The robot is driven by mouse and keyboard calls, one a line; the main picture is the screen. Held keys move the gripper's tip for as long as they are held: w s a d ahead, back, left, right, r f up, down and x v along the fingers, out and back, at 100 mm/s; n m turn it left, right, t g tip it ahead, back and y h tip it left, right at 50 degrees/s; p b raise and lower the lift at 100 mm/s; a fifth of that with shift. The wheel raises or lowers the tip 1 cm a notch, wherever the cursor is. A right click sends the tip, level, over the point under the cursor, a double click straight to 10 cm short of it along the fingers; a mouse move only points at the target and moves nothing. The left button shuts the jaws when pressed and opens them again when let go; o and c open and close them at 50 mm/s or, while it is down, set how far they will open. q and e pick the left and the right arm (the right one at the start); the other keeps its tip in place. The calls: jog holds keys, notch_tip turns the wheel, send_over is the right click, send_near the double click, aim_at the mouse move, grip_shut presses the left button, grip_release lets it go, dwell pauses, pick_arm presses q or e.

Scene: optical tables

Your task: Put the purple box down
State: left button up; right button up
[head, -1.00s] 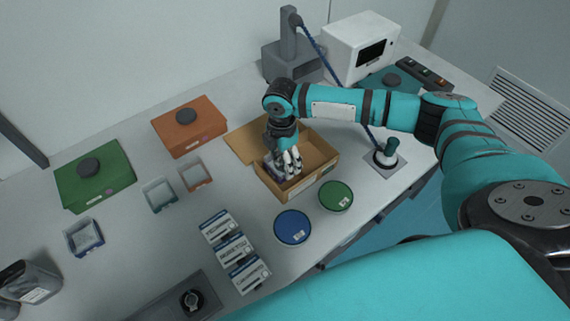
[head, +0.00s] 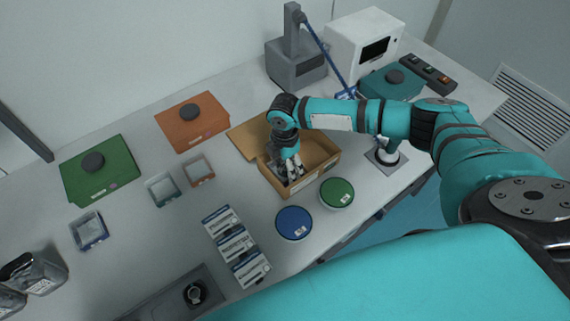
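My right gripper (head: 293,172) points down inside an open cardboard box (head: 318,163) in the middle of the table. Its fingers are below the box's rim, near the left part of the inside. The purple box is mostly hidden by the gripper and the walls; I cannot make it out clearly. Whether the fingers are shut on it or apart is too small to tell. My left gripper is not in view.
A blue round lid (head: 293,223) and a green round lid (head: 337,192) lie in front of the cardboard box. An orange box (head: 190,126) and small open bins (head: 161,189) are to the left. Labelled packs (head: 233,247) stand front left. A grey stand (head: 296,68) is behind.

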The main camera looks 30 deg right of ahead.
jog(key=shift+r, duration=0.1)
notch_tip(320, 180, up, 12)
jog(key=b, duration=0.2)
dwell(0.3)
dwell(0.5)
